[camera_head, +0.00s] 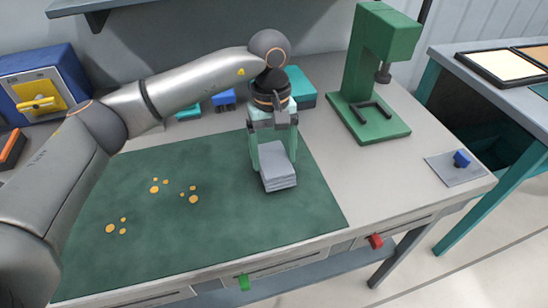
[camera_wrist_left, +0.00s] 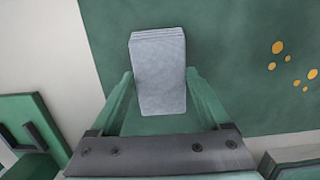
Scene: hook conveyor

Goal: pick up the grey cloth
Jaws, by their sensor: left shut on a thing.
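The grey cloth (camera_head: 279,172) is a folded, layered block over the right part of the green mat (camera_head: 310,205). My left gripper (camera_head: 275,158) comes down from above, with a pale green finger on each side of the cloth, and is shut on it. In the left wrist view the cloth (camera_wrist_left: 158,75) sits between the two fingertips of the left gripper (camera_wrist_left: 160,85) and sticks out beyond them. I cannot tell whether the cloth touches the mat. My right gripper is not in view.
Yellow-orange spots (camera_head: 190,194) lie on the mat's left part. A green press (camera_head: 375,75) stands at the back right. A blue box with a yellow handle (camera_head: 40,85) is at the far left. Teal boxes (camera_head: 300,88) stand behind the gripper. A blue piece (camera_head: 462,158) sits at the right corner.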

